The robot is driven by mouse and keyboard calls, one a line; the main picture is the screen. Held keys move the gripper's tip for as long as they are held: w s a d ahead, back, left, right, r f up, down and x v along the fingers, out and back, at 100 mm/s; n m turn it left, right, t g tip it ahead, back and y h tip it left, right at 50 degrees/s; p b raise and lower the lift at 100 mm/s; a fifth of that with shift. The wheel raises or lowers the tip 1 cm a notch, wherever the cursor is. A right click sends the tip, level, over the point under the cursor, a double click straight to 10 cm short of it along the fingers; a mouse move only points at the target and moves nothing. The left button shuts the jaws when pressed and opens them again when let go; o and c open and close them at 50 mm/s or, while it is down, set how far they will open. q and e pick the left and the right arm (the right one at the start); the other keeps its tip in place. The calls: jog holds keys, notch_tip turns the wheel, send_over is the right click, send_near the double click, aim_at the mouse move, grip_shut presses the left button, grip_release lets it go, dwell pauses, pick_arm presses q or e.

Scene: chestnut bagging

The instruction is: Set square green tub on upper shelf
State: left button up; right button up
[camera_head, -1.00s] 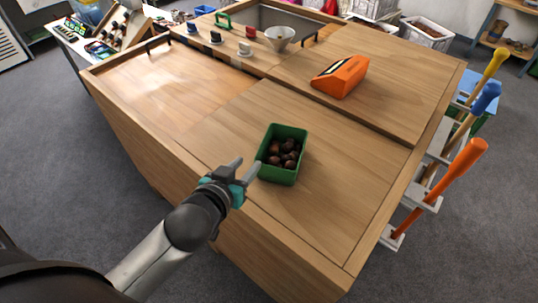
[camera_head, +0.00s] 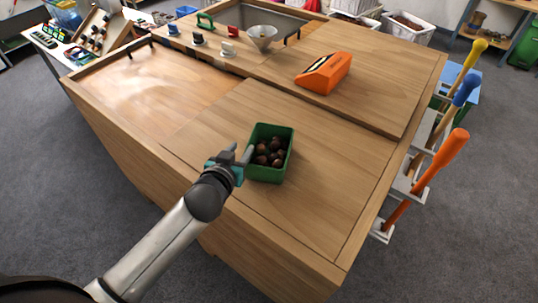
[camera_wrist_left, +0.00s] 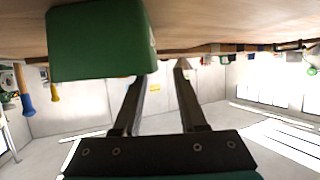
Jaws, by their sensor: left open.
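The square green tub (camera_head: 268,175) holds several brown chestnuts (camera_head: 268,152) and stands upright on the near part of the wooden bench top (camera_head: 320,185). My left gripper (camera_head: 240,153) is open at the tub's left side, with its fingers close to the left wall. In the left wrist view, which looks upside down, the tub (camera_wrist_left: 100,42) fills the upper left. The open fingers (camera_wrist_left: 160,72) show there with nothing between them, and the left one overlaps the tub's lower right edge. I cannot tell whether it touches. My right gripper is not in view.
An orange device (camera_head: 323,74) sits on the raised back part of the bench. A funnel (camera_head: 262,35) and small coloured items stand at the back. Long-handled tools (camera_head: 440,160) hang off the right side. A shelf unit (camera_head: 493,28) stands at the far right. Bench right of the tub is clear.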

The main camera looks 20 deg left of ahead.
aim_at(249, 142)
pick_arm(q)
jog(key=shift+d+x, duration=0.2)
jog(key=shift+x, duration=1.15)
jog(key=shift+d+x, duration=0.15)
jog(key=shift+x, duration=1.2)
grip_shut()
jog(key=shift+r, duration=0.15)
